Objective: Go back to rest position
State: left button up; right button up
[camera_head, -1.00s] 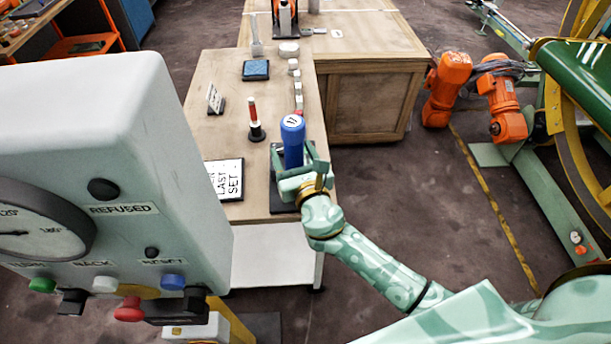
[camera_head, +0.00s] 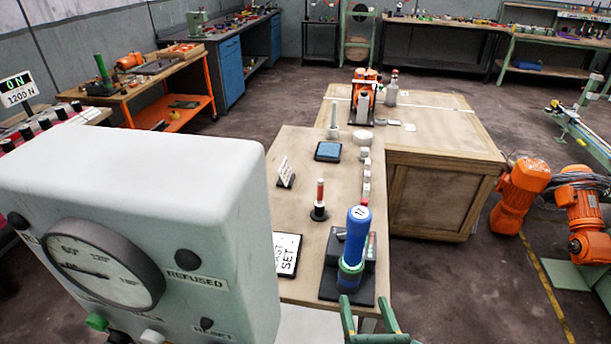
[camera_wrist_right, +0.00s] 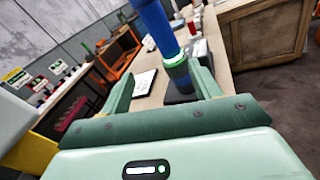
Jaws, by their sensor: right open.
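My right gripper (camera_head: 366,318) shows at the bottom edge of the head view, its two green fingers apart and empty. In the right wrist view its fingers (camera_wrist_right: 163,92) are spread, with the blue-handled tool beyond them. The blue-handled tool (camera_head: 356,232) stands upright in a dark stand (camera_head: 328,288) on the near end of the wooden table. A green ring with a lit band is around its lower part; it also shows in the right wrist view (camera_wrist_right: 178,72). The gripper is apart from the tool, on its near side. My left gripper is not in view.
A grey console with a gauge (camera_head: 150,200) fills the lower left. The wooden table (camera_head: 300,222) carries a red-and-white post (camera_head: 319,200), a sign (camera_head: 287,255) and small white blocks.

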jog(key=s+d+f+m+g, duration=0.25)
jog(key=f+m, duration=0.25)
jog(key=f, duration=0.4)
jog(key=s+d+f+m+g, duration=0.1)
jog(key=s+f+m+g, duration=0.25)
jog(key=f, duration=0.65)
jog(key=s+d+f+m+g, duration=0.1)
jog(key=s+f+m+g, duration=0.2)
jog(key=f+m, duration=0.45)
jog(key=s+d+f+m+g, duration=0.2)
jog(key=s+f+m, duration=0.2)
jog(key=s, duration=0.5)
jog(key=s+d+f+m+g, duration=0.2)
jog(key=s+f+m+g, duration=0.1)
jog(key=s+f+m, duration=0.2)
jog(key=s+d+f+m+g, duration=0.2)
jog(key=s+f+m, duration=0.2)
jog(key=s+f, duration=0.4)
jog(key=s, duration=0.5)
jog(key=shift+s+d+m+g, duration=0.25)
jog(key=shift+s+m+g, duration=0.1)
jog(key=shift+m+g, duration=0.05)
